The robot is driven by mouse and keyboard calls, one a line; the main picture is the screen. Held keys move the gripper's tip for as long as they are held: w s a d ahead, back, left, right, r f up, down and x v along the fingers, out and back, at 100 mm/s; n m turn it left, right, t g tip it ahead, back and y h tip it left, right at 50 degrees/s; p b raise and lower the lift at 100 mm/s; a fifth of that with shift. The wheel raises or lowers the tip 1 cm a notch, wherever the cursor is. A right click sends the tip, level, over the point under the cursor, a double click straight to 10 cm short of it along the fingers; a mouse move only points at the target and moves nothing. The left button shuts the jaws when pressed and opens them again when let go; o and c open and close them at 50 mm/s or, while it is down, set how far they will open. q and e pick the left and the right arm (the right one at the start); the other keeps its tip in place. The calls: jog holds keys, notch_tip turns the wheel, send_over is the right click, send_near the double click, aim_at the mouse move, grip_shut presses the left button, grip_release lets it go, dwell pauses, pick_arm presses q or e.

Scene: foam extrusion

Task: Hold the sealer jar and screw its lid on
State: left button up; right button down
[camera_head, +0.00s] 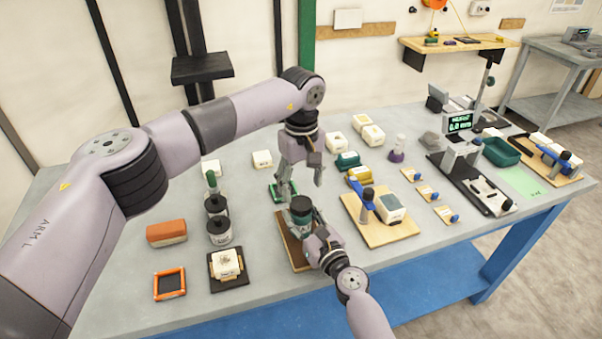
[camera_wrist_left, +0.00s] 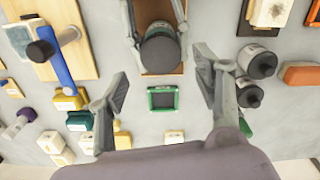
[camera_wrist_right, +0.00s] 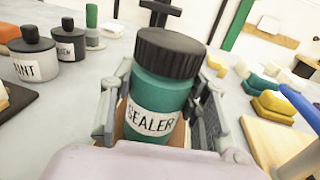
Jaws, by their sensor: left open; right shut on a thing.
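The sealer jar is teal with a white SEALER label and shows large in the right wrist view (camera_wrist_right: 158,98). Its black ribbed lid (camera_wrist_right: 170,52) sits on its mouth; I cannot tell how tightly. My right gripper (camera_head: 304,228) is shut around the jar body, and the jar looks upright over a brown board (camera_head: 294,256). My left gripper (camera_head: 301,184) is open and empty, pointing down above and slightly behind the jar. In the left wrist view the lid (camera_wrist_left: 160,52) shows beyond the open fingers (camera_wrist_left: 158,85), not between them.
Two black-lidded jars (camera_head: 219,232) stand left of the sealer jar. A green square frame (camera_head: 281,193) lies behind it. A wooden board (camera_head: 385,232) with a blue-handled tool (camera_head: 362,203) is close on the right. An orange block (camera_head: 167,233) lies at left.

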pick_arm(q)
jog(key=n, duration=0.4)
jog(key=shift+r, duration=0.1)
jog(key=n, duration=0.4)
jog(key=shift+r, duration=0.1)
jog(key=n, duration=0.6)
jog(key=shift+r, duration=0.2)
jog(key=n, duration=0.4)
jog(key=shift+r, duration=0.1)
jog(key=n, duration=0.4)
jog(key=shift+r, duration=0.1)
jog(key=n, duration=0.6)
jog(key=shift+r, duration=0.15)
jog(key=n, duration=0.6)
jog(key=shift+r, duration=0.15)
jog(key=n, duration=0.4)
jog(key=shift+r, duration=0.1)
jog(key=n, duration=0.4)
jog(key=shift+r, duration=0.1)
jog(key=n, duration=0.5)
jog(key=shift+r, duration=0.15)
